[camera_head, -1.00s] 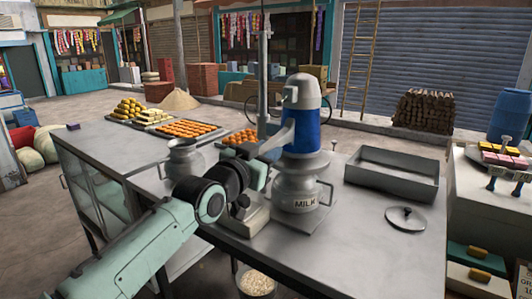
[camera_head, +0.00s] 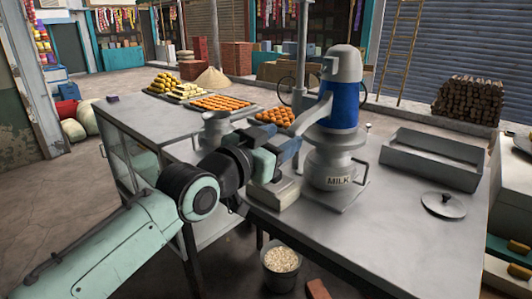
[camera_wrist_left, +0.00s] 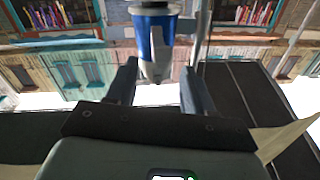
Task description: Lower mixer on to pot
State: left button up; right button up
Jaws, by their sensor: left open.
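The mixer (camera_head: 343,92), with a blue body and grey top, stands upright directly above the milk pot (camera_head: 334,172). Its lower end meets the pot's wide top in the picture; I cannot tell whether they touch. A grey arm (camera_head: 309,118) slopes down-left from the mixer. My left gripper (camera_head: 287,160) is open, beside the pot and mixer on their left, near that arm's lower end. In the left wrist view, the mixer (camera_wrist_left: 157,45) appears upside down beyond my two spread fingers (camera_wrist_left: 158,90), with nothing visible gripped between them. My right gripper is out of view.
A vertical pole (camera_head: 301,60) rises behind the mixer. A grey metal tray (camera_head: 432,165) and a round lid (camera_head: 444,205) lie to the right on the table (camera_head: 390,235). A small metal pot (camera_head: 217,130) and trays of sweets (camera_head: 222,103) are behind my arm. A bucket (camera_head: 281,268) stands below the front edge.

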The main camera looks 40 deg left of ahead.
pick_arm(q)
jog(key=shift+s, duration=2.3)
